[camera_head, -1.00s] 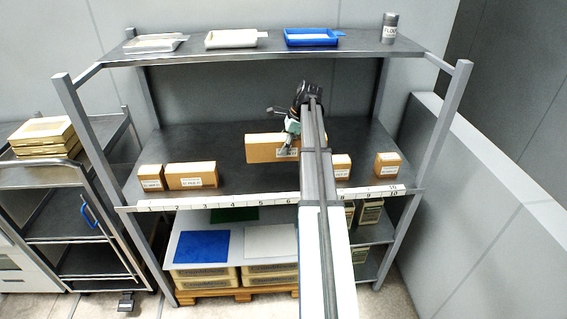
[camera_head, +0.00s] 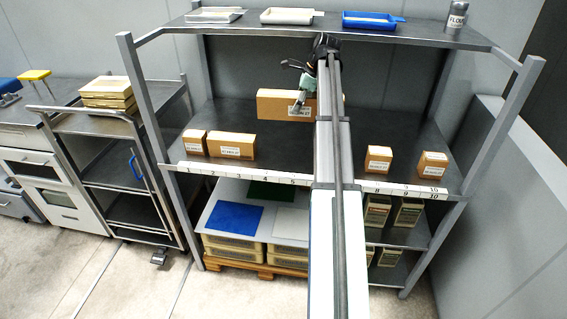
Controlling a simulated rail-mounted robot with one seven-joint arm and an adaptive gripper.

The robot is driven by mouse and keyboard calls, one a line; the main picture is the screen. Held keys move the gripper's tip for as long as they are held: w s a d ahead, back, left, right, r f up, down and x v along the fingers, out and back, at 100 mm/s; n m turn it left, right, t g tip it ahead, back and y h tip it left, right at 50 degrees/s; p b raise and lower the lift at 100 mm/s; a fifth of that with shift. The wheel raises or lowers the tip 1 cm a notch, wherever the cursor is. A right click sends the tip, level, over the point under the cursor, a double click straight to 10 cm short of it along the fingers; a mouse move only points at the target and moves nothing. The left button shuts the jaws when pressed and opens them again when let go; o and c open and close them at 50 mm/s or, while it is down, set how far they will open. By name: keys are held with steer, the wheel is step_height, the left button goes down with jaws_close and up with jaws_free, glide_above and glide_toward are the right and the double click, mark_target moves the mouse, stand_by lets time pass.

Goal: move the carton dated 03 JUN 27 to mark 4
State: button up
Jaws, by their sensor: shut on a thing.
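A long brown carton (camera_head: 271,104) with a white date label is held up above the middle shelf (camera_head: 270,142), towards its back. My gripper (camera_head: 298,106) is shut on this carton at its right part; the fingers are small and partly hidden by my arm. The label is too small to read surely. The number strip (camera_head: 215,174) runs along the shelf's front edge, and mark 4 (camera_head: 265,180) shows on it. The shelf behind mark 4 looks bare.
A small carton (camera_head: 193,143) and a longer carton (camera_head: 232,146) stand behind marks 1 to 3. Two cartons (camera_head: 378,159) (camera_head: 431,169) stand on the right. The top shelf (camera_head: 330,33) overhangs with trays and a flour canister (camera_head: 456,19). My arm hides marks around 6 and 7.

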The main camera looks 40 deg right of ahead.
steer(key=shift+m, duration=0.3)
steer(key=shift+w+a+f+p, duration=0.15)
steer(key=shift+f+p, duration=1)
steer(key=shift+f, duration=3.85)
steer(key=shift+w+a+f+p, duration=0.1)
steer(key=shift+f+p, duration=1)
steer(key=shift+f, duration=3.85)
steer(key=shift+f, duration=0.1)
steer(key=o, duration=1.6)
steer(key=b+v, duration=0.2)
steer(key=v, duration=1)
steer(key=shift+b, duration=0.35)
